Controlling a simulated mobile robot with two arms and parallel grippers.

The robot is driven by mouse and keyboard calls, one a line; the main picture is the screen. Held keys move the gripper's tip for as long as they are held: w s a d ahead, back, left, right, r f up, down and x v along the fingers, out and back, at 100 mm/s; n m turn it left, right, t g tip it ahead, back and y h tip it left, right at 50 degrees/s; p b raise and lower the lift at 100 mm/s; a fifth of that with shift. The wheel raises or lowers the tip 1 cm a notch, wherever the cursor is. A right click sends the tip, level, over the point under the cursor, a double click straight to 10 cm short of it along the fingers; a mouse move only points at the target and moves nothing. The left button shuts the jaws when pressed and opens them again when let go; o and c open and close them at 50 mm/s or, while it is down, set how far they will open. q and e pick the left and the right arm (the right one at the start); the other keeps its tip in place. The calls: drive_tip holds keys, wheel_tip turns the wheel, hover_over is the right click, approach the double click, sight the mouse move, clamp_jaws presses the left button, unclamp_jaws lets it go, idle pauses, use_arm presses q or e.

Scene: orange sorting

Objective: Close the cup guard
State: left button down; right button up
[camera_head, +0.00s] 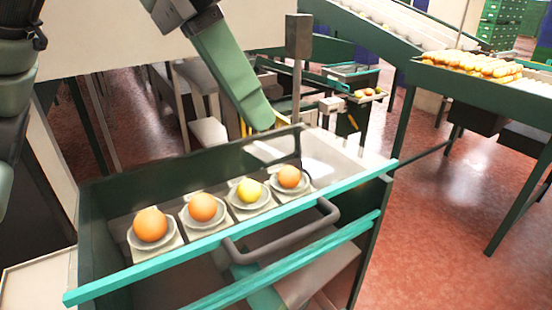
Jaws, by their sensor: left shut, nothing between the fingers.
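A dark green machine box with a teal front edge (355,180) holds a row of pale cups. The cups carry orange fruits (151,225) and one yellow fruit (249,191), and nothing covers them from above. A grey bar handle (285,240) sticks out at the front between two teal rails; it looks like part of the cup guard, but I cannot tell the guard's full outline. My right gripper is out of view.
A grey post (298,60) stands behind the box, close to my left gripper. A pale, shiny panel (333,160) lies at the back right of the box. Conveyors with fruit (470,64) stand at the back right. Red floor (430,220) to the right is clear.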

use_arm(q)
drive_tip(key=r+y, duration=0.1)
drive_tip(key=y, duration=0.1)
approach(292, 208)
drive_tip(key=s+d+f, duration=0.2)
drive_tip(key=s+f, duration=0.1)
drive_tip(key=f, duration=0.1)
drive_tip(key=shift+s+d+f+p, duration=0.35)
drive_tip(key=shift+f, duration=0.15)
drive_tip(key=shift+f, duration=0.1)
